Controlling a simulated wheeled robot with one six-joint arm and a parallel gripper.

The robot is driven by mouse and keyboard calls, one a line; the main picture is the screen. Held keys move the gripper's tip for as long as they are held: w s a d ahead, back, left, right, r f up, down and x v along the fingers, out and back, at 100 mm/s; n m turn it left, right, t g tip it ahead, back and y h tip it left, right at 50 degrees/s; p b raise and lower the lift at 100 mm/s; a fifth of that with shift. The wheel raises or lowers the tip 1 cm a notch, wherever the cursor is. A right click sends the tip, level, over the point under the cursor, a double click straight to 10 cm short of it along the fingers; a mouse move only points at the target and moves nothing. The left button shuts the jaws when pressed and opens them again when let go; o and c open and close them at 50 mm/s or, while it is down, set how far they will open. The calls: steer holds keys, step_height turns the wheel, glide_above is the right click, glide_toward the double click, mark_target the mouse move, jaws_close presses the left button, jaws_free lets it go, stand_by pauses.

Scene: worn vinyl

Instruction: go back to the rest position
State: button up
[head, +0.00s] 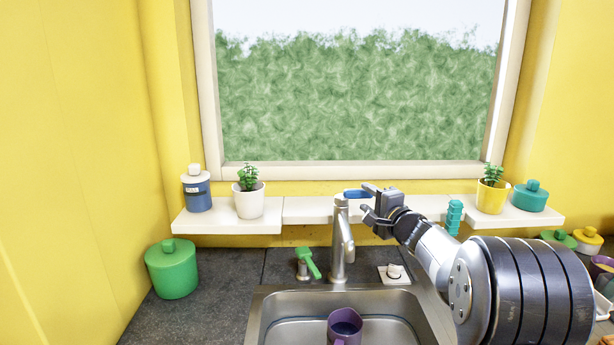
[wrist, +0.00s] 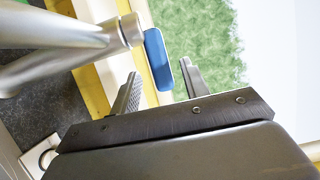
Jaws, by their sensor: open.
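My gripper (head: 369,205) is raised in front of the window shelf, just right of the faucet (head: 340,240). In the wrist view my gripper (wrist: 160,88) is open, with its two fingers apart and nothing held. A blue object (wrist: 158,60) shows beyond the fingertips in the wrist view, and in the head view the blue object (head: 356,194) appears on the shelf (head: 305,210) behind the gripper. I cannot tell its exact gap from the fingers. My arm comes in from the lower right.
The sink (head: 278,308) holds a purple cup (head: 345,325). Potted plants (head: 249,203) and jars line the shelf. Several items crowd the right counter.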

mark_target(363, 197)
steer(key=p+x, duration=0.2)
steer(key=x, duration=0.3)
steer(key=shift+w, duration=0.35)
steer(key=shift+f, duration=0.1)
steer(key=shift+s+b, duration=0.2)
steer(key=shift+b, duration=0.2)
steer(key=b+v, duration=0.4)
steer(key=v, duration=0.7)
steer(key=p+x, duration=0.1)
steer(key=x, duration=0.2)
steer(key=p+x, duration=0.2)
steer(key=x, duration=0.2)
steer(key=p+x, duration=0.2)
steer(key=x, duration=0.2)
steer(key=shift+w+a+r, duration=0.1)
steer(key=shift+w+r, duration=0.05)
steer(key=shift+r, duration=0.1)
steer(key=p, duration=0.2)
steer(key=shift+w+r+y+p, duration=0.1)
steer(key=shift+y+p, duration=0.2)
steer(key=shift+w+n+g+y+p, duration=0.1)
steer(key=shift+n+g+y+p, duration=0.3)
steer(key=shift+p, duration=0.85)
